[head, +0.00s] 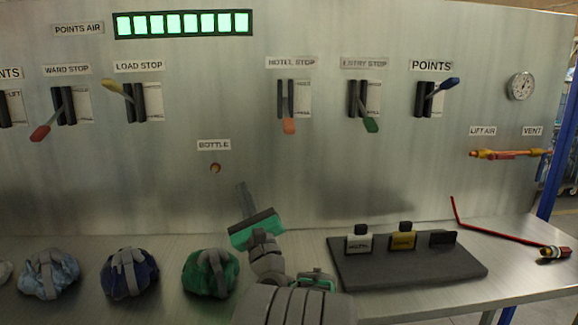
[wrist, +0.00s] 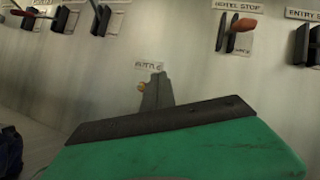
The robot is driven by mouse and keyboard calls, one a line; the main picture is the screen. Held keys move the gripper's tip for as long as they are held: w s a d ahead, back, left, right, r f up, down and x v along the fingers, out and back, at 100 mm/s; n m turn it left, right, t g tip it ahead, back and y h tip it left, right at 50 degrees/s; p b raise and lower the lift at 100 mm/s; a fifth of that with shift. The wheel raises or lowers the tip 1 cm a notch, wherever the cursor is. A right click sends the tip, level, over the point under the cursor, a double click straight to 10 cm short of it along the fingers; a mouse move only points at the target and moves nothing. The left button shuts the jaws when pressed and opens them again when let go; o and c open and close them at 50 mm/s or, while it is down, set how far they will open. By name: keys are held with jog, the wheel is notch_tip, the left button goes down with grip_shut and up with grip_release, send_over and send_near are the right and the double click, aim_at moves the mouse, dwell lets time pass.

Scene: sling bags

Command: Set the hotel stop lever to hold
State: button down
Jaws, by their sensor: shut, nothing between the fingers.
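The hotel stop lever (head: 289,126) has an orange handle. It hangs down from a dark slotted bracket under the HOTEL STOP label (head: 292,62) on the metal panel. The small words on its plate are too blurred to read surely. In the wrist view the lever (wrist: 243,25) is at the upper right, its handle end toward the camera. My gripper (head: 243,190) is shut and empty, below and left of the lever, apart from it, near the BOTTLE label. Its dark fingers (wrist: 157,85) show in the wrist view with the green gripper body below.
The green-handled entry stop lever (head: 371,124) is close on the right. The yellow load stop lever (head: 116,88) is farther left. Several wrapped bundles (head: 128,274) and a dark tray (head: 400,272) with tags lie on the shelf. The panel directly below the hotel lever is bare.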

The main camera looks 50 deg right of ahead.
jog(key=s+d+m+g+h, duration=0.4)
jog(key=s+d+m+h, duration=0.2)
jog(key=s+m, duration=0.3)
jog(key=shift+d+r+m+h, duration=0.3)
jog(key=shift+d+r+h, duration=0.1)
jog(key=shift+h, duration=0.5)
jog(key=w+d+r+p, duration=0.4)
jog(key=r+p, duration=0.5)
jog(key=r, duration=0.1)
jog(key=shift+d, duration=0.25)
jog(key=shift+r+p, duration=0.1)
jog(key=shift+p, duration=0.25)
